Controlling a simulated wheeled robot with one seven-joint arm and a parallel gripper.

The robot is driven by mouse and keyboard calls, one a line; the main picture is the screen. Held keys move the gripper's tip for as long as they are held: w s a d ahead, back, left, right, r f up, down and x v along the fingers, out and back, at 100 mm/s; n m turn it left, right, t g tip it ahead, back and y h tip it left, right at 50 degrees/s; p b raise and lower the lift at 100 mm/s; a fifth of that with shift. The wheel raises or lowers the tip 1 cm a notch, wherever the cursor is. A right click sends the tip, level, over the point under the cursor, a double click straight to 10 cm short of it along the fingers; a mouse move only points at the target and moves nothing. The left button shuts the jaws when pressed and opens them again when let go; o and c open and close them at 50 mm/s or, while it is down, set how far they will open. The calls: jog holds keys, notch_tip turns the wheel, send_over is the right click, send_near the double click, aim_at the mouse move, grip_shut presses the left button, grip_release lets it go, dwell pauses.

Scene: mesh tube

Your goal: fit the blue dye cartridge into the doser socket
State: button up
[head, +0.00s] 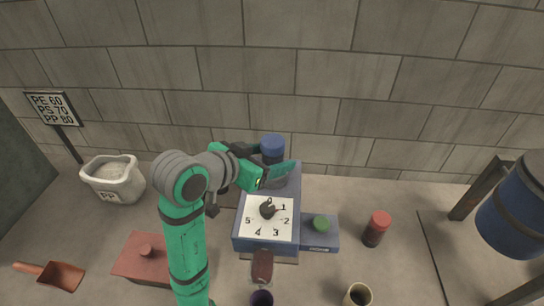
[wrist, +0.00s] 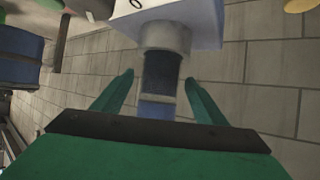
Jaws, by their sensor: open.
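The blue dye cartridge (head: 273,146) stands upright at the back of the doser (head: 240,243), its blue cap on top in the head view. In the wrist view the dark cartridge body (wrist: 162,72) runs out of a grey socket collar (wrist: 165,37) on the doser and looks in line with it. How deep it sits I cannot tell. My gripper (wrist: 160,76) is open, with one green finger on each side of the cartridge and visible gaps between. In the head view my gripper (head: 272,163) partly hides the cartridge's lower part and the socket.
A green-topped piece (head: 321,223) sits on the blue tray beside the doser, and a red cartridge (head: 377,228) stands further right. A red box (head: 140,258), a scoop (head: 60,275) and a PP sack (head: 112,180) are at left. A cream cup (head: 358,295) is in front.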

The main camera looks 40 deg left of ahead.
jog(key=v, duration=1)
jog(key=shift+w+d, duration=0.1)
dwell(0.3)
